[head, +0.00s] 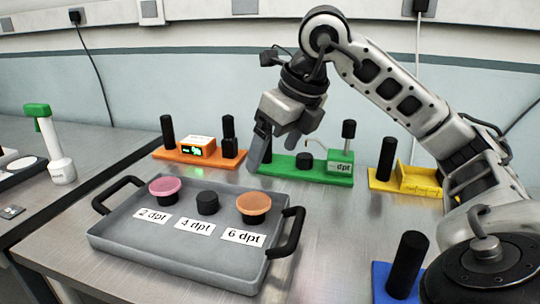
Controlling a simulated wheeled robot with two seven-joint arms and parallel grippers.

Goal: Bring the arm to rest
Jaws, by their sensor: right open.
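My right gripper (275,152) is open and empty, with its fingers pointing down. My left gripper is not in view.
A grey tray (180,257) with black handles holds a pink-topped piece (165,187), a black piece (207,203) and an orange-topped piece (253,205). Behind stand orange (170,155), green (335,181) and yellow (415,180) modules. A blue module (382,286) is near my arm base.

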